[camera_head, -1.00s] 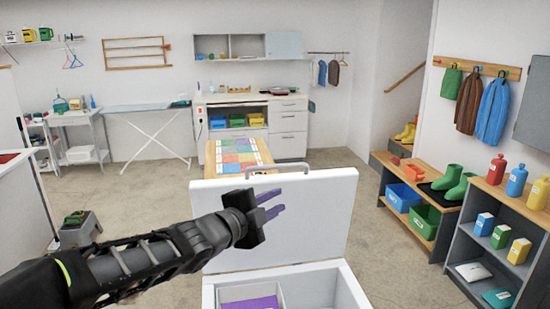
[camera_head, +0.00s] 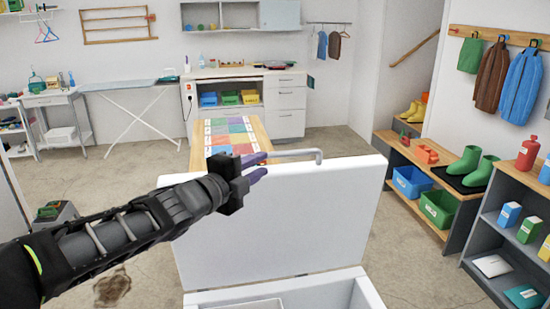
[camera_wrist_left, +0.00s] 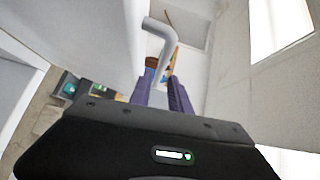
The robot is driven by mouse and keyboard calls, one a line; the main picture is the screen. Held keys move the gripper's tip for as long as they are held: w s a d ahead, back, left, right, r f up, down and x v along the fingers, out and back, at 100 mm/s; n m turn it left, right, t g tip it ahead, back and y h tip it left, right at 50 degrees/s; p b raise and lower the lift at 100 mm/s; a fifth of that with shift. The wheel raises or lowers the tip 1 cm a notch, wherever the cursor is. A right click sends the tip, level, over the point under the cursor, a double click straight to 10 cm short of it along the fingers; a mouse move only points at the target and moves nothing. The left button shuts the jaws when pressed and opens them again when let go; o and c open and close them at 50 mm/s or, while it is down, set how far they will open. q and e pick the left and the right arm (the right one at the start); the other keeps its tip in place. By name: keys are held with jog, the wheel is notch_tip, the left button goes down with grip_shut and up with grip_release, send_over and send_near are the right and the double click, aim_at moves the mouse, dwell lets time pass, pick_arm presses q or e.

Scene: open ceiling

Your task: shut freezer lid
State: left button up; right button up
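The white freezer lid (camera_head: 300,220) stands raised, close to upright, at the back of the white freezer (camera_head: 345,290), whose open top shows at the bottom of the head view. A grey bar handle (camera_head: 305,153) runs along the lid's top edge. It also shows in the left wrist view (camera_wrist_left: 160,32), just ahead of the fingertips. My left gripper (camera_head: 260,165) is at the handle's left end, with its purple fingers apart. In the left wrist view the gripper (camera_wrist_left: 162,88) has a gap between its fingers, in line with the handle; contact is unclear. My right gripper is out of view.
A table with a coloured top (camera_head: 228,130) stands behind the lid. A bench with green boots (camera_head: 470,165) and a grey shelf unit (camera_head: 500,235) stand to the right. Floor is clear between the freezer and the bench.

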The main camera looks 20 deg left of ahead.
aim_at(274, 157)
pick_arm(q)
jog(key=shift+s+r, duration=0.1)
jog(key=shift+w+d+f, duration=0.1)
jog(key=shift+w+d, duration=0.1)
jog(key=shift+w, duration=1.1)
jog(key=shift+w+d+f, duration=0.1)
jog(key=shift+w+d, duration=0.05)
jog(key=shift+w, duration=1.15)
jog(key=shift+w+d+f, duration=0.1)
jog(key=shift+w+d, duration=0.1)
jog(key=shift+w, duration=1.1)
jog(key=shift+c, duration=0.2)
grip_shut()
